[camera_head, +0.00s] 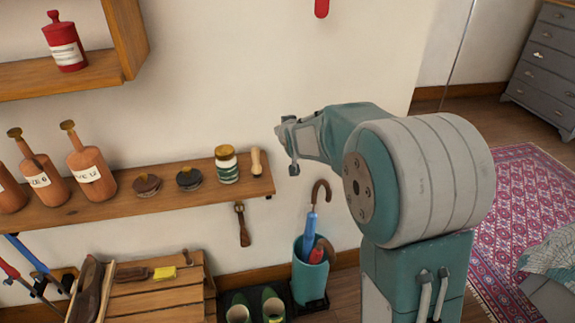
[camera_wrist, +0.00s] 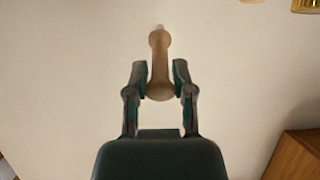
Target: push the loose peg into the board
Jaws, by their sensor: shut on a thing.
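My gripper (camera_wrist: 160,72) is shut on a pale wooden peg (camera_wrist: 159,50) with rounded ends, which lies between its two fingers in the wrist view. The peg's far end points towards the pale wall, and a small light tip shows beyond it. I cannot tell whether it touches anything. In the head view, my gripper (camera_head: 287,147) is in front of the wall, just right of the long shelf's end, and the held peg is not clear there. A similar pale wooden piece (camera_head: 256,162) stands at that shelf end. I cannot make out the board for certain.
The long shelf (camera_head: 125,204) bears bottles, tins and a striped jar (camera_head: 227,165). A brush (camera_head: 242,224) hangs below it. A teal umbrella stand (camera_head: 310,270) and a slatted bench (camera_head: 150,291) are lower. A red tin (camera_head: 64,42) is on the upper shelf.

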